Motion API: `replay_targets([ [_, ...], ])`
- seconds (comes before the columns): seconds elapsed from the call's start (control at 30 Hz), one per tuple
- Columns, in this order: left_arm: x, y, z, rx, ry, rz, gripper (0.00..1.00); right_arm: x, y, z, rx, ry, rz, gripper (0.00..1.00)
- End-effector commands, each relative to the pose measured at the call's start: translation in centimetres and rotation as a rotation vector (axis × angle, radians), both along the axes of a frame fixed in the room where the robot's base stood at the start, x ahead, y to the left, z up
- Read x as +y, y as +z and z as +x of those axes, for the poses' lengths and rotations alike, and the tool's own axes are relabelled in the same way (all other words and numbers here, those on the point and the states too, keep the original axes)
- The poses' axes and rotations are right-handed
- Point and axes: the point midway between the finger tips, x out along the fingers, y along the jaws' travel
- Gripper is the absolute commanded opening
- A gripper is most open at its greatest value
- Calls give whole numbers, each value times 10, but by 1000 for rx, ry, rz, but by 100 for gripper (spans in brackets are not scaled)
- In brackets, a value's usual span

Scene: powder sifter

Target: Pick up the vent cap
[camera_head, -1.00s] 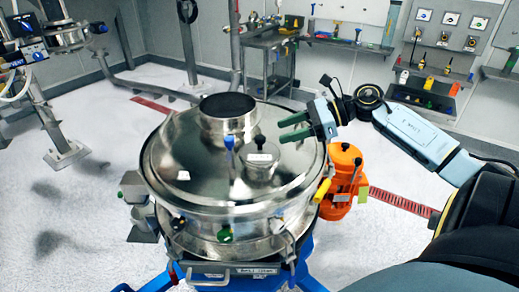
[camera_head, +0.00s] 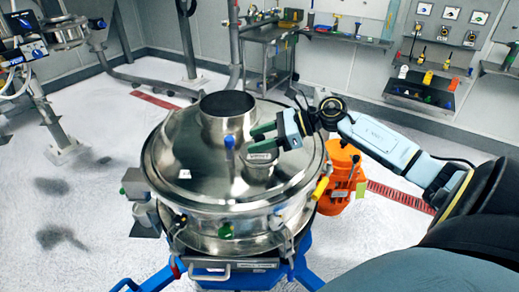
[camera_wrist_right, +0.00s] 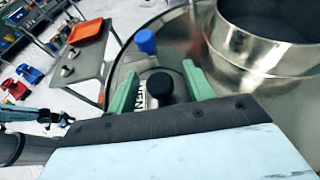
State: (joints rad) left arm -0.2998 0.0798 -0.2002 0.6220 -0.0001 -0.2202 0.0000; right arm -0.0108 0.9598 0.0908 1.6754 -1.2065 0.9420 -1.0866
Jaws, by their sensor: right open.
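In the right wrist view, the cap's black knob (camera_wrist_right: 160,84) shows between my right gripper's two green fingers. My right gripper (camera_head: 257,139) is open, at the top of the cap, with one finger on each side of the knob. In the head view the gripper hides the knob. I cannot tell whether the fingers touch it.
A wide metal collar (camera_head: 228,115) rises from the lid beside the cap. A blue-topped clamp (camera_head: 229,146) stands close to the cap. An orange motor (camera_head: 338,175) sits at the sifter's right side. A tool bench (camera_head: 268,40) stands behind.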

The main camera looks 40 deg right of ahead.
Motion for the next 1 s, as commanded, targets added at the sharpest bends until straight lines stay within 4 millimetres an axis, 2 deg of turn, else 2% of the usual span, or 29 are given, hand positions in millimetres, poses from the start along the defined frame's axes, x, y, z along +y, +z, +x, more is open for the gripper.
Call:
replay_targets([
  [0.07,0,0,0,0,0,0,36,0,0,0,0,0,0,50],
  [0.43,0,0,0,1,0,0,36,0,0,0,1,0,-1,2],
  [0.67,0,0,-1,1,0,0,36,0,1,0,-1,0,-1,0],
  [0.77,0,-2,-1,2,0,0,36,-1,8,0,-3,2,-3,0],
  [0.87,0,-5,-1,2,0,0,36,-1,22,0,-4,2,-6,0],
  [1.0,0,-11,-1,2,0,0,36,0,52,0,-6,3,-7,0],
])
